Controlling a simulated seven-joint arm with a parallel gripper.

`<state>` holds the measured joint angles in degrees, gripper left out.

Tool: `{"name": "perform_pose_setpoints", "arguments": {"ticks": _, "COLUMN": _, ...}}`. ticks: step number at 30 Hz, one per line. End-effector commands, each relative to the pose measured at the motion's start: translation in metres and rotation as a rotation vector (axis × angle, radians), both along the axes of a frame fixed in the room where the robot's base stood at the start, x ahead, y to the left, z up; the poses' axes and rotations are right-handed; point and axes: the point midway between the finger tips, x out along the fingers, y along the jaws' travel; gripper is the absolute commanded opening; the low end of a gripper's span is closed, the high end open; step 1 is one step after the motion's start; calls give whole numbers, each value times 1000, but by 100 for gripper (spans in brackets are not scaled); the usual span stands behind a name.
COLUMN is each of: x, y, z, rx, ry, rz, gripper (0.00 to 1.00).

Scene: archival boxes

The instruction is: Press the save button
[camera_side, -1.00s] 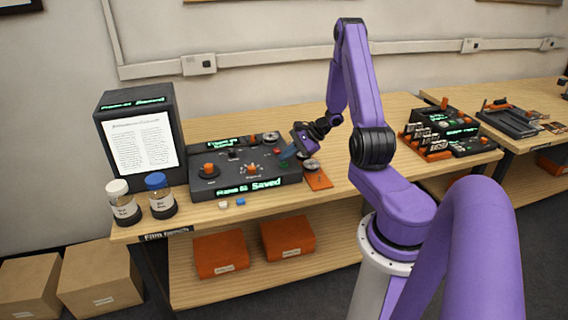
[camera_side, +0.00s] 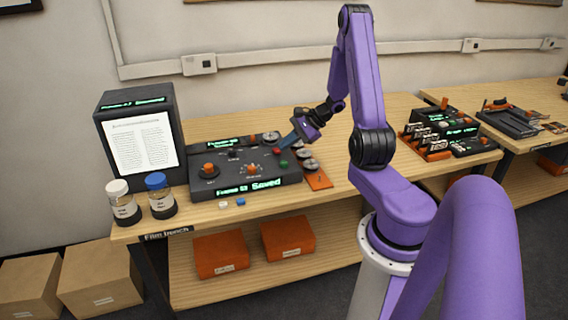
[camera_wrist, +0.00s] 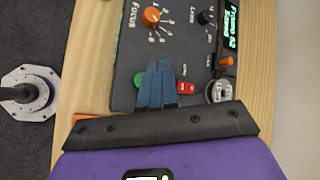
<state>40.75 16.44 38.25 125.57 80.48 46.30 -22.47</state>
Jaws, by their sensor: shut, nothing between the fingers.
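The dark control panel (camera_side: 215,178) sits on the wooden bench, with a green button (camera_side: 283,163) and a red button (camera_side: 278,151) near its right side. Its front display (camera_side: 248,187) shows glowing text ending in "Saved". My gripper (camera_side: 285,143) is shut and empty, its blue fingers raised above the panel's right side. In the wrist view the closed blue fingertips (camera_wrist: 158,64) lie between the green button (camera_wrist: 139,80) and the red button (camera_wrist: 186,88). The small labels by these buttons are partly hidden or too small to read.
A viewer box with a lit page (camera_side: 140,143) stands left of the panel, with two jars (camera_side: 160,195) in front of it. Round film reels stand on an orange plate (camera_side: 319,180) at the panel's right.

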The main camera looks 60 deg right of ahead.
Motion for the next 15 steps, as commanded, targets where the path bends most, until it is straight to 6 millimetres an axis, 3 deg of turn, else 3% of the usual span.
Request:
{"name": "perform_pose_setpoints", "arguments": {"ticks": 6, "x": 0, "y": 0, "z": 15, "rx": 0, "ry": -1, "rz": -1, "gripper": 0}}
{"name": "perform_pose_setpoints", "arguments": {"ticks": 15, "x": 0, "y": 0, "z": 16, "rx": 0, "ry": 0, "rz": 0, "gripper": 0}}
